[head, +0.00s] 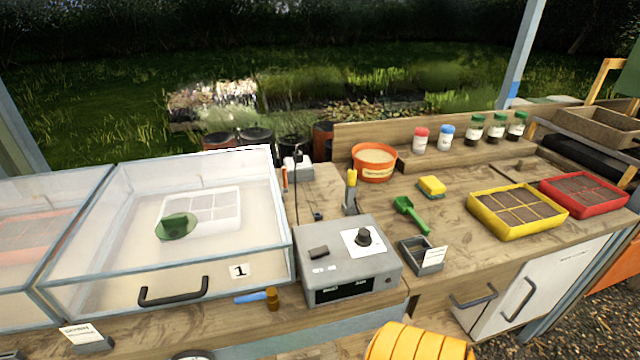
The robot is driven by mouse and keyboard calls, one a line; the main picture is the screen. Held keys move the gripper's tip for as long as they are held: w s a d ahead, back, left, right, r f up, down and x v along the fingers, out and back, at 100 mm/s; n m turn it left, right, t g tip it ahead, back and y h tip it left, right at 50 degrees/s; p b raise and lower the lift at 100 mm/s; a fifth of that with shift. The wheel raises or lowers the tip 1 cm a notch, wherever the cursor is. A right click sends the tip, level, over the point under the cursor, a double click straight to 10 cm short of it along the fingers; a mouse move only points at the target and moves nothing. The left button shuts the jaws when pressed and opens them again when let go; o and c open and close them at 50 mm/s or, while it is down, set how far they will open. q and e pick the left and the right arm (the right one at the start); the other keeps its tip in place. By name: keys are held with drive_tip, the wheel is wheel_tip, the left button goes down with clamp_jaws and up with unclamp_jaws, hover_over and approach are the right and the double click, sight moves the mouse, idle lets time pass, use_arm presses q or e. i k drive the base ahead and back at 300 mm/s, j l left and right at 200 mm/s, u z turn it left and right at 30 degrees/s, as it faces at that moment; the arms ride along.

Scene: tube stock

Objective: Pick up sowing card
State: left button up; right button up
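A small white card (435,256) with print too small to read leans at the right side of a small dark grey open tray (416,268) on the wooden bench, right of the grey control box. Another white printed card (80,333) stands in a grey holder at the front left edge, below the clear cabinet. I cannot read from here which of them is the sowing card. Neither of my grippers shows in the head view.
A grey control box (345,262) with a knob stands left of the tray. A green scoop (409,214) lies behind it. Yellow (484,226) and red (600,206) seed trays are on the right. A clear cabinet (70,293) fills the left. Bare wood lies between scoop and yellow tray.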

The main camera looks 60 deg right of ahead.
sight(434, 256)
drive_tip(key=z, duration=2.75)
